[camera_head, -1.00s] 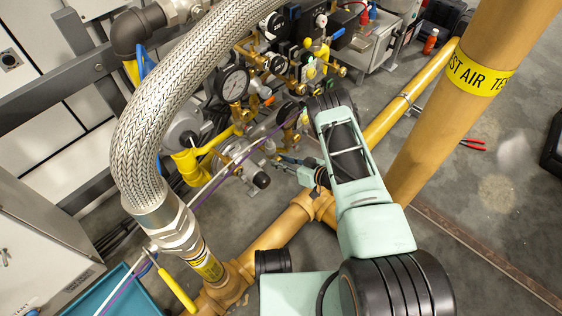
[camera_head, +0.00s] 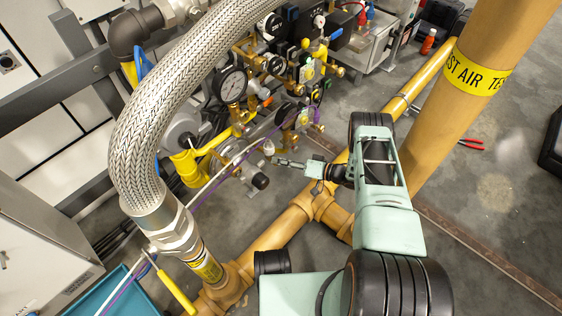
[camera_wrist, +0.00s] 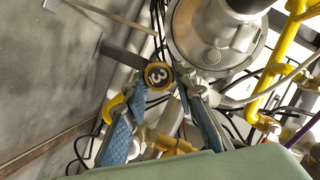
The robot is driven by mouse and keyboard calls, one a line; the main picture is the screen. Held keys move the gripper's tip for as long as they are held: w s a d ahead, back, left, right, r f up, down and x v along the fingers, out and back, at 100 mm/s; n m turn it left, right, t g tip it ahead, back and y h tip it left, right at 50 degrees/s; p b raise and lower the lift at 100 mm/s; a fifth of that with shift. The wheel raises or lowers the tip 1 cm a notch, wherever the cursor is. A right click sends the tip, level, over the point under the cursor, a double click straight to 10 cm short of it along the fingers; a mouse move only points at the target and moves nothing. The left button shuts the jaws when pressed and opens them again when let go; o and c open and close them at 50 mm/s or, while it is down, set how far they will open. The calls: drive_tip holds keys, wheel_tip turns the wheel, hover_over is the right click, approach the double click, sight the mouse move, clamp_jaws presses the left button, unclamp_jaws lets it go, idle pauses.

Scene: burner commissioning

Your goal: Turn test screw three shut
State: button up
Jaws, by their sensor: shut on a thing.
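Test screw three shows in the wrist view as a round black disc with a yellow rim and a pale "3" (camera_wrist: 158,75). My gripper (camera_wrist: 160,86) has its two blue-padded fingers on either side of this disc and is shut on it. The numeral is tilted. In the head view my gripper (camera_head: 279,161) reaches left to the low pipework beside a grey round housing (camera_head: 257,180). The screw is too small to make out there. The screw's shank and seat are hidden behind the disc and fingers.
A large grey round housing (camera_wrist: 215,30) stands close beside the screw in the wrist view, with yellow pipe (camera_wrist: 272,75) to its right. In the head view a braided hose (camera_head: 150,120) and a pressure gauge (camera_head: 233,85) stand left of my arm.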

drive_tip(key=shift+s+f, duration=0.1)
idle(0.4)
drive_tip(key=o, duration=1.2)
drive_tip(key=shift+c, duration=0.2)
wheel_tip(320, 180, up, 10)
